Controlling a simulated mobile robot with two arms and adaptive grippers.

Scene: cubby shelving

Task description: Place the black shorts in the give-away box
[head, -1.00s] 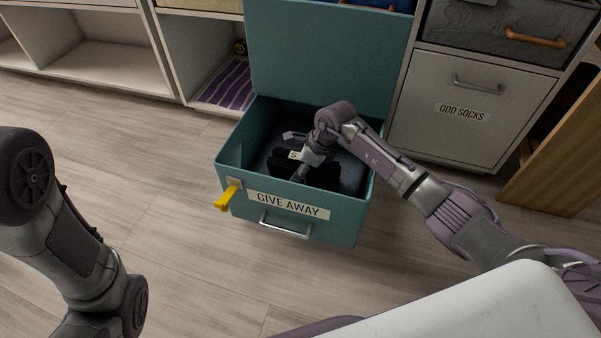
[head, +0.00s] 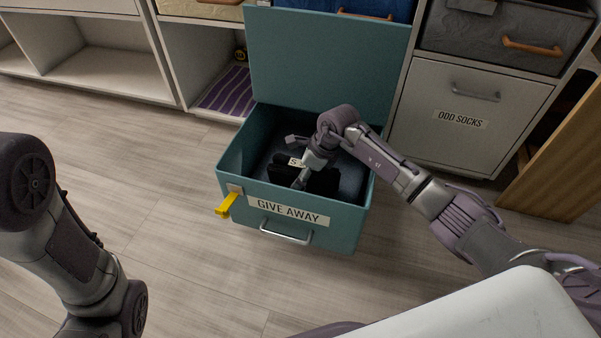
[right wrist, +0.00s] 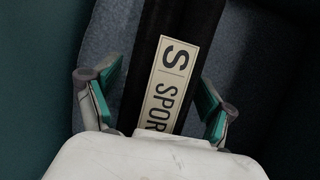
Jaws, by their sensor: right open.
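The teal give-away box (head: 340,222) stands on the floor with its lid raised, and its front is labelled GIVE AWAY. The folded black shorts (head: 324,182) lie inside on the dark bottom, partly hidden by my right arm. The right wrist view shows the shorts (right wrist: 187,20) with a cream label reading S and SPOR, its end cut off by my gripper body. My right gripper (right wrist: 158,92) is open, its green-padded fingers on either side of the shorts, with gaps between. My left arm shows at the left edge of the head view, but its gripper is out of frame.
A yellow tag (head: 227,204) hangs at the box's front left corner. The white ODD SOCKS drawer (head: 465,105) is right of the box, with a wooden panel (head: 555,165) beyond. Open cubbies (head: 110,65) line the back left. Floor left of the box is clear.

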